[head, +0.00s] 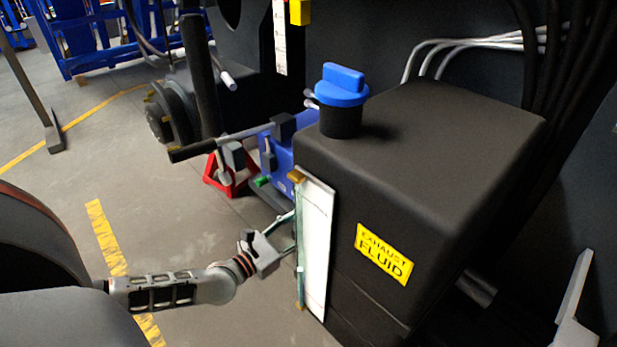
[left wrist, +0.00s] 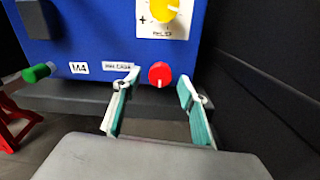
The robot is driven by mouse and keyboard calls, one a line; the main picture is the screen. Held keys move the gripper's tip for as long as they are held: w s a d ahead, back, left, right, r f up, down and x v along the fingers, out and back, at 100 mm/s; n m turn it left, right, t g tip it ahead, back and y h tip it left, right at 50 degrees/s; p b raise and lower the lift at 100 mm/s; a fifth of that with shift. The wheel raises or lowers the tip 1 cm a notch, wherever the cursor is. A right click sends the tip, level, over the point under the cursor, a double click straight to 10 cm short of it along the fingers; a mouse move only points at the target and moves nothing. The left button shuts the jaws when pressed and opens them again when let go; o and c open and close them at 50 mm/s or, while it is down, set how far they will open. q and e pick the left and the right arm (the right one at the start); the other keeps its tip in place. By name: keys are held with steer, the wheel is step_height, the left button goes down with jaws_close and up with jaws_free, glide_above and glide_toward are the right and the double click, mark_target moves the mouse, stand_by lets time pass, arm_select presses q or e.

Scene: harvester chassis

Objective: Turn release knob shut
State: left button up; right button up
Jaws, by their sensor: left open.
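In the left wrist view a small round red knob (left wrist: 159,74) with a pale pointer mark sits low on the front of a blue box (left wrist: 95,35), beside a white label that seems to read release. My left gripper (left wrist: 157,88) is open, with its teal-padded fingers either side of the knob in the picture; I see no contact. In the head view the left gripper (head: 291,232) is low, left of the black tank, and the blue box (head: 275,152) shows partly behind the tank. The red knob is hidden there. My right gripper is not seen.
A yellow knob (left wrist: 163,8) on a white plate is above the red one. A green-tipped handle (left wrist: 38,72) sticks out at left. The black exhaust fluid tank (head: 430,150) with a blue cap (head: 342,85) stands close right. A red stand (head: 228,178) is behind. Floor at left is open.

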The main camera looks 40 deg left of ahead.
arm_select(q)
steer(key=shift+w, duration=1.15)
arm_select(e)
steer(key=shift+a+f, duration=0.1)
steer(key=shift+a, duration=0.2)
arm_select(q)
steer(key=c, duration=1.1)
